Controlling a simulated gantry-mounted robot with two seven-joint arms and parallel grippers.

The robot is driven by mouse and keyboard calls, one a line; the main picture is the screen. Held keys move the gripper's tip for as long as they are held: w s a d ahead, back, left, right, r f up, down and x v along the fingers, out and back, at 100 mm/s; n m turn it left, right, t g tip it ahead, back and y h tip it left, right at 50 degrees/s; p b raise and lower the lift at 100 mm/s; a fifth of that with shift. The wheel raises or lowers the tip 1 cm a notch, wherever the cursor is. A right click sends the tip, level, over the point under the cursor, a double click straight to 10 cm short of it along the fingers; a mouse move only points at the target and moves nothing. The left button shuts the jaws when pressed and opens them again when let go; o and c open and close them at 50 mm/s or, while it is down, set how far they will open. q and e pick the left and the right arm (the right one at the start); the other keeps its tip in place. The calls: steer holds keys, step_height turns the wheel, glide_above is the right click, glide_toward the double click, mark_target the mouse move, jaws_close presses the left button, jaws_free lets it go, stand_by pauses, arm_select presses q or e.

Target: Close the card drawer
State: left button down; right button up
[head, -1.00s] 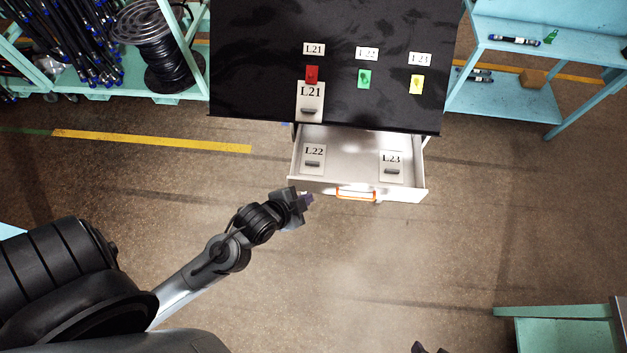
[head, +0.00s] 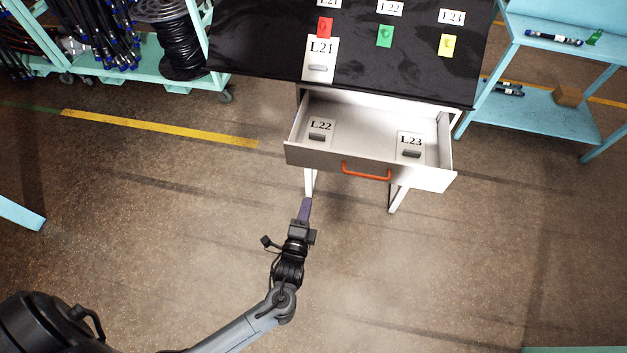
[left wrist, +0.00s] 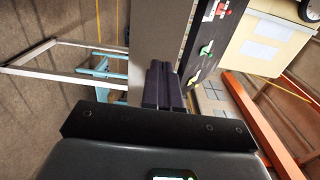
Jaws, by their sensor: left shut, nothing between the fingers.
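The card drawer (head: 310,158) stands pulled out from under the black-topped table (head: 255,65). It has a pale front and an orange handle (head: 366,171). Cards L22 (head: 320,128) and L23 (head: 410,144) lie inside. My left gripper (head: 305,205) is shut and empty. In the head view it shows in front of the drawer, below the left part of its front, with fingers pointing toward it. In the left wrist view the closed fingers (left wrist: 163,85) overlap a grey panel (left wrist: 155,35), probably the drawer front; I cannot tell whether they touch it. My right gripper is out of view.
Card L21 (head: 320,58) lies on the tabletop near red, green and yellow tags. A hose rack (head: 150,70) stands at the left and a light-blue shelf (head: 555,100) at the right. The floor before the drawer is clear.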

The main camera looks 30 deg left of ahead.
arm_select(q)
steer(key=b, duration=0.2)
glide_toward(319, 160)
steer(key=x, duration=0.6)
steer(key=shift+w+a, duration=0.15)
steer(key=shift+w, duration=0.15)
